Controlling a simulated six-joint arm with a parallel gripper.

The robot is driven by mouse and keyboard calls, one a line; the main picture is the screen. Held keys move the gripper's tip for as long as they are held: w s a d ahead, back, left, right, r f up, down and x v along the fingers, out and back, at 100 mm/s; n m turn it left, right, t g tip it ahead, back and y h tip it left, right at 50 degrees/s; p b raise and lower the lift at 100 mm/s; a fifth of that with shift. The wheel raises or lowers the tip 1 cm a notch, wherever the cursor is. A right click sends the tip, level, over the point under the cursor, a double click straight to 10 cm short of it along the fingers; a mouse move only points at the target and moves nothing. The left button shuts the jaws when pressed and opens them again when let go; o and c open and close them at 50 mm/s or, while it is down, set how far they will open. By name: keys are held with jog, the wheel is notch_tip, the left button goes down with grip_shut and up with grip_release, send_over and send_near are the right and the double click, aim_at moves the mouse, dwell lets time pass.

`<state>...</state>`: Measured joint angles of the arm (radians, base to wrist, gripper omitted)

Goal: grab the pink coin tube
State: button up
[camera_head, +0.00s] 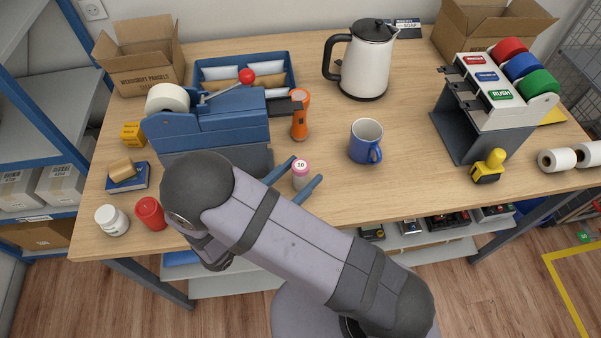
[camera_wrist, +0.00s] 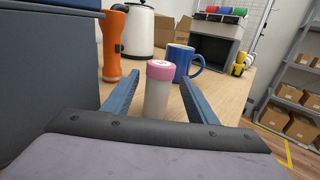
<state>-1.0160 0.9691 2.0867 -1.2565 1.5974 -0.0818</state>
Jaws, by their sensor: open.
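The pink coin tube (camera_head: 300,174) stands upright on the wooden counter, with a pink cap marked 20 and a pale, see-through body. In the wrist view the coin tube (camera_wrist: 158,92) stands between the two blue fingers of my gripper (camera_wrist: 154,94). My gripper (camera_head: 303,178) is open around it, with a gap showing on each side. The fingers do not appear to touch the tube. The tube's lower end is hidden behind the gripper's dark front edge in the wrist view.
An orange flashlight (camera_head: 300,116) stands behind the tube, and a blue mug (camera_head: 365,141) stands to its right. A blue tape dispenser (camera_head: 208,128) stands to the left. A white kettle (camera_head: 364,62) stands farther back.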

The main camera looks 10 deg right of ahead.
aim_at(308, 165)
jog(key=p+x, duration=0.1)
jog(key=x, duration=0.2)
jog(key=shift+w+d+r+p, duration=0.1)
jog(key=shift+w+r+p, duration=0.05)
jog(key=shift+w+p, duration=0.15)
jog(key=shift+w+d, duration=0.35)
jog(key=shift+d, duration=0.15)
grip_shut()
